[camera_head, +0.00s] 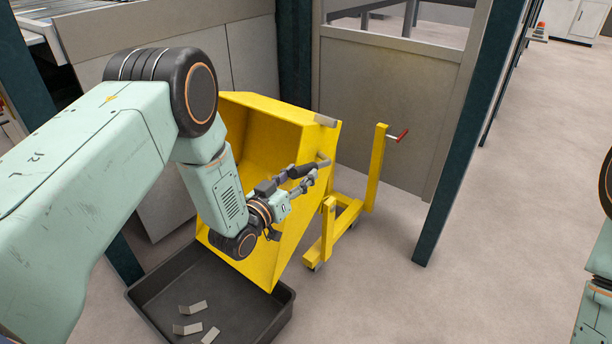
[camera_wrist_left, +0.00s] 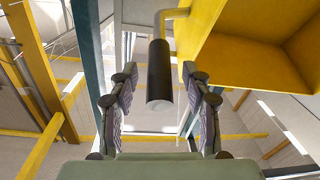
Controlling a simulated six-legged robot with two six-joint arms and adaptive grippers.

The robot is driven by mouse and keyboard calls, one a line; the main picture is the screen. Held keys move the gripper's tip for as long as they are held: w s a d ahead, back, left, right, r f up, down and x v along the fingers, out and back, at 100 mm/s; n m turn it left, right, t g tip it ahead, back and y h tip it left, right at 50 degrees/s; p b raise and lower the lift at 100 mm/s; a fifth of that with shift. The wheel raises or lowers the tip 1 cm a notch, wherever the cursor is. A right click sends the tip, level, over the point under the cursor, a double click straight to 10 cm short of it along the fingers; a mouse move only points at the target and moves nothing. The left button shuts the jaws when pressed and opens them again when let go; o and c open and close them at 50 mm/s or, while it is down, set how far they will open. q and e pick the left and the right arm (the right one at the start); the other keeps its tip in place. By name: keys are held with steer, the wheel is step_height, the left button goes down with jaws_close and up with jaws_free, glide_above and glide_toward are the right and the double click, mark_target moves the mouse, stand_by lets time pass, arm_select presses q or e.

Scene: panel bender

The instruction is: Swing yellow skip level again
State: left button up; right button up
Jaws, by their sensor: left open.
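The yellow skip (camera_head: 262,135) is tipped over on its yellow wheeled frame (camera_head: 328,238), its open mouth facing left and its lower lip above a dark tray. It also shows at upper right in the left wrist view (camera_wrist_left: 245,65). A black handle grip (camera_wrist_left: 160,75) on a yellow bar lies between the fingers of my left gripper (camera_wrist_left: 160,95) in the wrist view, with gaps on both sides. My left gripper (camera_head: 308,182) is open beside the skip's right side in the head view. My right gripper is out of view; only part of that arm shows at the right edge.
The dark tray (camera_head: 142,300) on the floor holds several bent metal pieces (camera_head: 187,328). A yellow post with a red lever (camera_head: 397,136) stands right of the skip. Grey panels and a dark green post (camera_head: 462,150) stand behind. Floor to the right is clear.

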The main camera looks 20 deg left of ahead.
arm_select(q)
steer(key=shift+b+x, duration=0.3)
steer(key=shift+x, duration=0.9)
jaws_close()
